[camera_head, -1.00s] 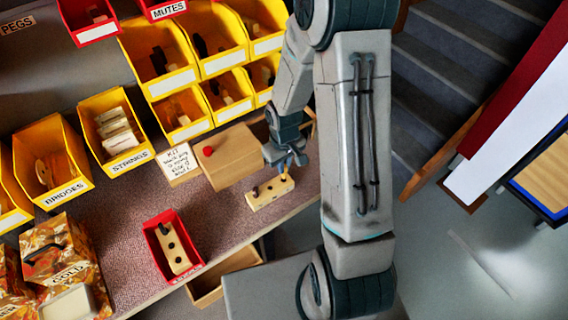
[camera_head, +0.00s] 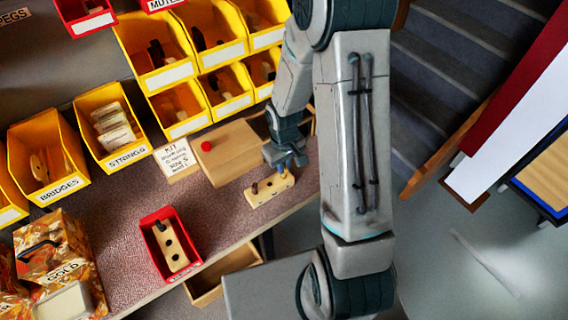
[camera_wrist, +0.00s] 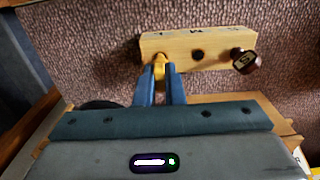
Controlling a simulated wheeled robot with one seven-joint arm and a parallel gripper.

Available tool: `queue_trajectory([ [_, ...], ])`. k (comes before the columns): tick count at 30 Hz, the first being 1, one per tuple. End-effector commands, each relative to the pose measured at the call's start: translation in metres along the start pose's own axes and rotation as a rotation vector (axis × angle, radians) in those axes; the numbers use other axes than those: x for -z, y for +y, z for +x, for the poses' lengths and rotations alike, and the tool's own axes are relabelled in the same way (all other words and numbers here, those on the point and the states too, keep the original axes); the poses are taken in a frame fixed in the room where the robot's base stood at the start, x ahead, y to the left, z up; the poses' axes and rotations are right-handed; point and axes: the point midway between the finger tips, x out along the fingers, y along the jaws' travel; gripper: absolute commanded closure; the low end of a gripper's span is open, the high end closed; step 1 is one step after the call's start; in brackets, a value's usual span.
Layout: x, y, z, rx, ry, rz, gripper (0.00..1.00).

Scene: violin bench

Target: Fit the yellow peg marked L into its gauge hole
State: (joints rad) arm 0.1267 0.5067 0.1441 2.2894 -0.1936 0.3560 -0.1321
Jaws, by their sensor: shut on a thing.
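The pale wooden gauge block (camera_head: 262,197) lies on the bench near its front edge. It also shows in the wrist view (camera_wrist: 218,57), with letters along its far edge. A dark brown peg marked S (camera_wrist: 244,61) stands in its right hole there, and the middle hole (camera_wrist: 198,54) is empty. My gripper (camera_wrist: 160,72) is shut on the yellow peg (camera_wrist: 160,60), at the block's left end. The peg covers the hole there; I cannot tell how deep it sits. In the head view my gripper (camera_head: 287,163) is just above the block and hides the peg.
A wooden box with a red knob (camera_head: 232,150) and a handwritten card (camera_head: 176,157) stand behind the block. A red bin (camera_head: 150,250) holding another holed block stands left. Yellow bins (camera_head: 120,150) line the back. An open drawer (camera_head: 225,277) juts out below the bench.

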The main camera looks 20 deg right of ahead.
Motion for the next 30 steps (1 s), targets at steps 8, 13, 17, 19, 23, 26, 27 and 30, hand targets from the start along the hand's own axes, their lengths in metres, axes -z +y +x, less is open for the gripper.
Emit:
queue_trajectory([
  [8, 0.000, 0.000, 0.008, 0.000, 0.000, 0.000, 1.00],
  [13, 0.000, 0.000, 0.013, 0.000, 0.000, 0.000, 1.00],
  [17, 0.000, 0.000, 0.016, 0.000, 0.000, 0.000, 1.00],
  [19, 0.000, 0.000, 0.018, 0.000, 0.000, 0.000, 1.00],
  [23, 0.000, 0.000, 0.021, 0.000, 0.000, 0.000, 1.00],
  [26, 0.000, 0.000, 0.020, 0.000, 0.000, 0.000, 0.72],
  [27, 0.000, 0.000, 0.020, 0.000, 0.000, 0.000, 0.66],
  [30, 0.000, 0.000, 0.020, 0.000, 0.000, 0.000, 0.66],
])
